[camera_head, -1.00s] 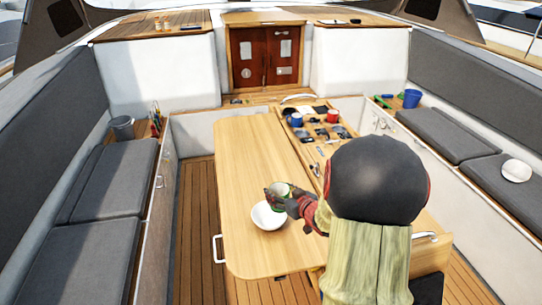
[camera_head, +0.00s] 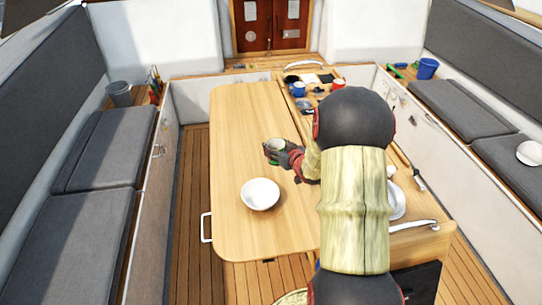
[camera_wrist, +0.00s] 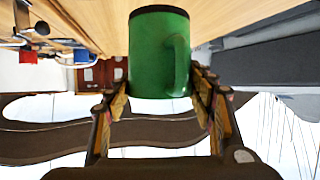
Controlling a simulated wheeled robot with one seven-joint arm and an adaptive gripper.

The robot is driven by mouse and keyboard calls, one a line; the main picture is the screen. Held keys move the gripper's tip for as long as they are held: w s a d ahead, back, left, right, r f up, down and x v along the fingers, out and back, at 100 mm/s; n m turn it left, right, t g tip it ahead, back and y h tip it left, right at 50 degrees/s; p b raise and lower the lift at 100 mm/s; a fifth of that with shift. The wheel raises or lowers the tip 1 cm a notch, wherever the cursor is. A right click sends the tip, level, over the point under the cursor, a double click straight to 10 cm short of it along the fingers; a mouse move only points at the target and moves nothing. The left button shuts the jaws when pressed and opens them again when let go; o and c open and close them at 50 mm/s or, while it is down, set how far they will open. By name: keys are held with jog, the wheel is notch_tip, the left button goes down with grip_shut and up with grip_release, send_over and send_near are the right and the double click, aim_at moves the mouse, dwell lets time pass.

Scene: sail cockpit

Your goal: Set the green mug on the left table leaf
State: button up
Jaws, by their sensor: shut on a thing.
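The green mug (camera_head: 277,145) is in my gripper (camera_head: 272,152), over the middle of the left table leaf (camera_head: 237,120), toward its right side. In the wrist view, the mug (camera_wrist: 158,55) sits between my two fingers (camera_wrist: 158,98), with its handle toward the right finger. My gripper is shut on it. The wrist picture is upside down, with the wooden leaf at its top. I cannot tell whether the mug touches the leaf or is just above it.
A white bowl (camera_head: 260,194) stands on the leaf, nearer than the mug. The leaf's far part is clear. A blue mug (camera_head: 298,89) and a red mug (camera_head: 337,84) stand at the far right. My arm hides much of the table's right side, where a white plate (camera_head: 397,203) partly shows.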

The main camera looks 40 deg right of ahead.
jog(key=w+f, duration=0.3)
jog(key=shift+f, duration=0.25)
jog(key=shift+w+f+b, duration=0.1)
jog(key=shift+f+b, duration=0.25)
jog(key=shift+f, duration=1.25)
jog(key=shift+f, duration=0.15)
jog(key=o, duration=1.2)
